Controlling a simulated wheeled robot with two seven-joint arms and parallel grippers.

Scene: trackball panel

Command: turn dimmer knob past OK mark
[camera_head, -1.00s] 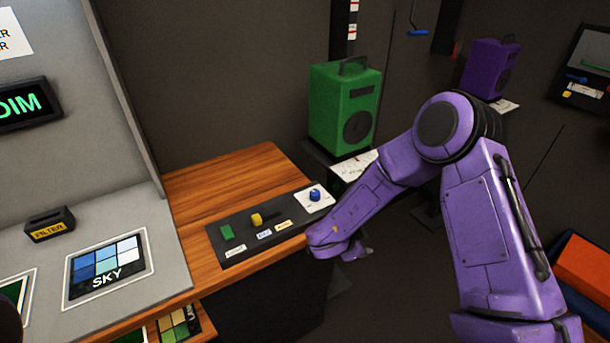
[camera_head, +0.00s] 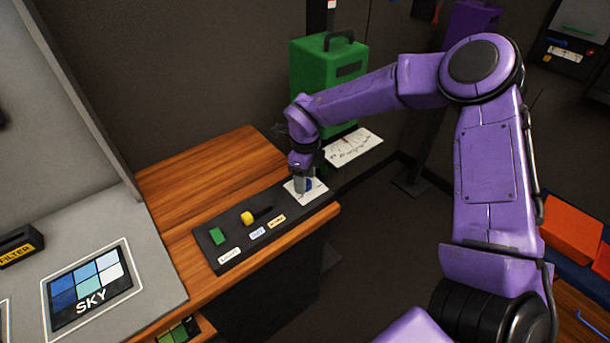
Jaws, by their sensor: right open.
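The dimmer knob (camera_head: 308,185) is blue and sits on a white plate (camera_head: 314,194) at the right end of the black control panel (camera_head: 236,256). My right gripper (camera_head: 302,189) points down over the plate, at the knob, and hides much of it. Its jaws are open; I cannot tell whether they touch the knob or stand around it. The OK mark cannot be made out. My left gripper is not in view.
A SKY card (camera_head: 88,288) lies at the left.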

